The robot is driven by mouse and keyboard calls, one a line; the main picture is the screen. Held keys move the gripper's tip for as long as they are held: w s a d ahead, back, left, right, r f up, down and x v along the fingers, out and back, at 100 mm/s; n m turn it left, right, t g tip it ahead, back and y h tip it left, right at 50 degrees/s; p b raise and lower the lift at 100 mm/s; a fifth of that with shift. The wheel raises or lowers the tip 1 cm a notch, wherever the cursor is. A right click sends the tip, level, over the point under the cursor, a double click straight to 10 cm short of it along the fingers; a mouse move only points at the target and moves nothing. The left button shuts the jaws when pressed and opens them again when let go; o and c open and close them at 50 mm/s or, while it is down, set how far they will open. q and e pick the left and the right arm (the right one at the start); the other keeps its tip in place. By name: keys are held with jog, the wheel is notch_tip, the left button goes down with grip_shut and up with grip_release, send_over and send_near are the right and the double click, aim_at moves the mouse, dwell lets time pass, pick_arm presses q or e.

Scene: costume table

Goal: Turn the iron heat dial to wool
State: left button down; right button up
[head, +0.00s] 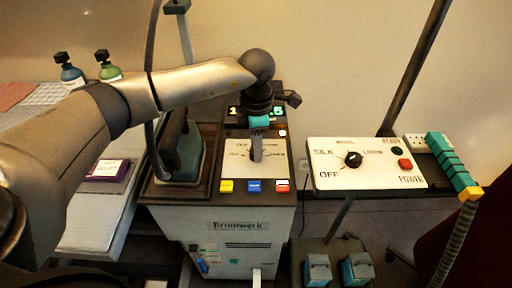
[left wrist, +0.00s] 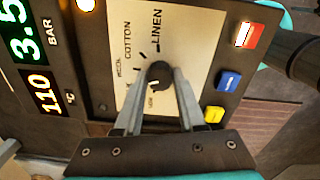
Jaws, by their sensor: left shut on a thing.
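The iron's heat dial, a small dark round knob (left wrist: 159,72), sits on a cream panel (left wrist: 125,25) marked with fabric names. LINEN and COTTON read clearly in the left wrist view; a blurred label that looks like WOOL is beside COTTON. My left gripper (left wrist: 160,82) is shut on the knob, a finger on each side. A small white mark shows on the knob, but I cannot tell which label it points to. In the head view my left gripper (head: 256,153) comes down on the panel (head: 237,168) and hides most of the knob.
Yellow (head: 227,186), blue (head: 254,186) and red-white buttons line the panel's front. A dark iron (head: 180,150) stands left of it. A second white panel (head: 330,178) with its own black dial (head: 353,160) and red button is to the right. Bottles (head: 110,68) stand back left.

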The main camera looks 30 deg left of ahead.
pick_arm(q)
jog(key=shift+m, duration=0.8)
jog(key=shift+m+b, duration=0.3)
jog(key=shift+m, duration=0.9)
pick_arm(e)
jog(key=shift+w+d+f, duration=0.2)
jog(key=shift+w+d, duration=0.2)
jog(key=shift+w, duration=0.1)
jog(key=shift+w+d+f, duration=0.2)
jog(key=shift+w+d, duration=0.2)
jog(key=shift+w, duration=0.05)
jog(key=shift+a, duration=0.15)
pick_arm(q)
jog(key=c, duration=0.9)
grip_release()
jog(key=shift+c, duration=0.2)
jog(key=o, duration=0.4)
jog(key=shift+o, duration=0.2)
pick_arm(e)
jog(key=shift+s+a, duration=0.1)
jog(key=shift+s, duration=0.3)
